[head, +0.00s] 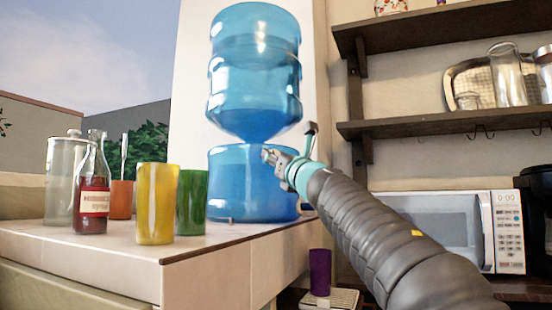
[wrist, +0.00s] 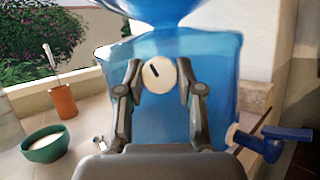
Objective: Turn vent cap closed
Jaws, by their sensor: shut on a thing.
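The vent cap (wrist: 158,75) is a round cream-white disc with a short dark slanted mark, on the blue dispenser base (wrist: 220,75). In the wrist view my gripper (wrist: 160,70) has one finger on each side of the cap and is shut on it. In the head view my gripper (head: 271,156) is at the front of the dispenser base (head: 238,180), below the big blue water bottle (head: 254,70). I cannot make out the cap in the head view.
A blue tap (wrist: 286,133) sticks out at the right of the base in the wrist view. On the counter (head: 115,247), left of the dispenser, stand a yellow cup (head: 157,205), a green cup (head: 191,203) and a red-filled bottle (head: 92,195). A microwave (head: 440,232) and shelves are right.

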